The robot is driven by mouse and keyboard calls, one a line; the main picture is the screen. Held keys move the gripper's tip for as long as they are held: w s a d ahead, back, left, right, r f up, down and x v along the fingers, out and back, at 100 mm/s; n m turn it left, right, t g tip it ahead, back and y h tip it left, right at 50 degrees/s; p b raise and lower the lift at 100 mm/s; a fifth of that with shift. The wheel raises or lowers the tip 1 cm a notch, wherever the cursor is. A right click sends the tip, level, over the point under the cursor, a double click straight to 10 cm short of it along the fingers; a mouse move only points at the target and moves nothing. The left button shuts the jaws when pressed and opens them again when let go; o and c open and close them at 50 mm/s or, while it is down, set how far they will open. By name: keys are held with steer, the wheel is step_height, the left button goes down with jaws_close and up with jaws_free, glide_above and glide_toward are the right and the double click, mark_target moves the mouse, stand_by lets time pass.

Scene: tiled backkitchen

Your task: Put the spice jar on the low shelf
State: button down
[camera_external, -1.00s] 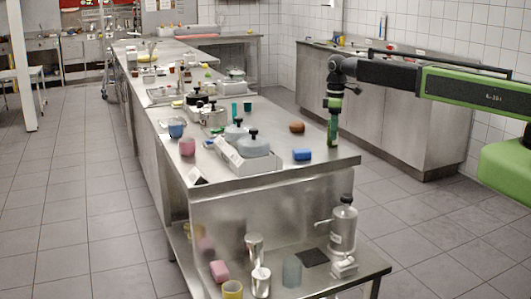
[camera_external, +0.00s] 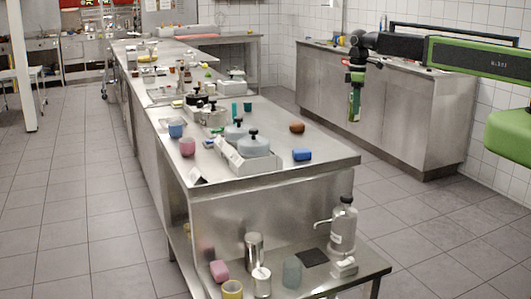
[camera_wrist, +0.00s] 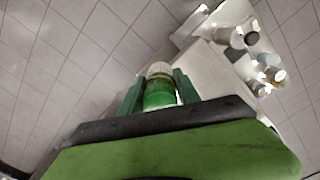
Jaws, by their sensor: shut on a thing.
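My gripper (camera_external: 354,90) is shut on the spice jar, a small upright jar (camera_external: 354,107) with green on it, in the external view. The jar hangs in the air to the right of the upper steel counter (camera_external: 320,168), above its top. In the wrist view the jar (camera_wrist: 159,92), green with a pale end, sits between the two dark green fingers (camera_wrist: 158,95). The low shelf (camera_external: 372,264) is the steel surface at the front, below the counter's end. My gripper is well above it.
The low shelf carries a pump bottle (camera_external: 343,228), a black mat (camera_external: 311,257), metal canisters (camera_external: 254,250), a grey-green cup (camera_external: 292,272), a yellow cup (camera_external: 232,289) and a pink block (camera_external: 219,271). Its right front corner looks bare.

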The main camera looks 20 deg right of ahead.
steer(key=d, duration=0.1)
steer(key=d+r, duration=0.1)
steer(key=d+r+p, duration=0.1)
steer(key=shift+s+d, duration=0.25)
steer(key=shift+s, duration=0.05)
